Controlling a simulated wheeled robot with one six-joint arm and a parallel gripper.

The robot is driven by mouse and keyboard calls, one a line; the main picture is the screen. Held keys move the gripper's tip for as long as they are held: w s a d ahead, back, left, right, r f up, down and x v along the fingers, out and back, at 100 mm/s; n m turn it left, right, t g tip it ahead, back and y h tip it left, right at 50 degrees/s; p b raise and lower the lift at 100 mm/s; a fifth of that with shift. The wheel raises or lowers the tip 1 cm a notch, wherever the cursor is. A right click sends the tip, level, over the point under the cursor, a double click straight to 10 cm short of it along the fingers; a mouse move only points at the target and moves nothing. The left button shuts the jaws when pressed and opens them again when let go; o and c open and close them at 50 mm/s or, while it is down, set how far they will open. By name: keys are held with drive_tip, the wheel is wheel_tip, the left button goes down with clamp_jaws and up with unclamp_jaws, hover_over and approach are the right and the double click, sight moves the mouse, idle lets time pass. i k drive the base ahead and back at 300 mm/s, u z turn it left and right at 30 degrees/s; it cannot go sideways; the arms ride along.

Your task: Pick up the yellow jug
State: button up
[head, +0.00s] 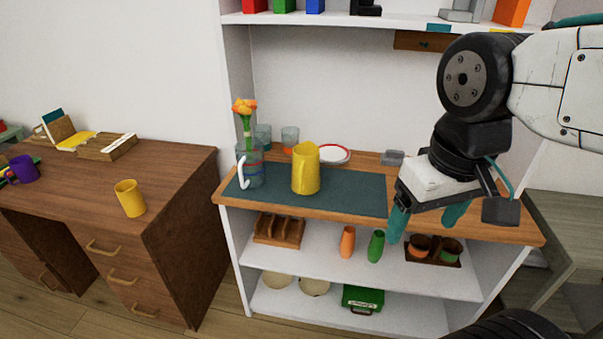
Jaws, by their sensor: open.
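The yellow jug (307,171) stands upright on a dark mat (355,192) on the wooden counter of the white shelf unit.
A clear pitcher holding an orange flower (246,135) stands close left of the jug. Behind are two glasses (290,139) and a red-rimmed plate (332,154). A yellow mug (130,198) is on the left desk. Shelves above and below hold other items.

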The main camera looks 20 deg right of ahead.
sight(305, 171)
drive_tip(key=u, duration=1.85)
drive_tip(key=i, duration=0.65)
drive_tip(key=z, duration=2.2)
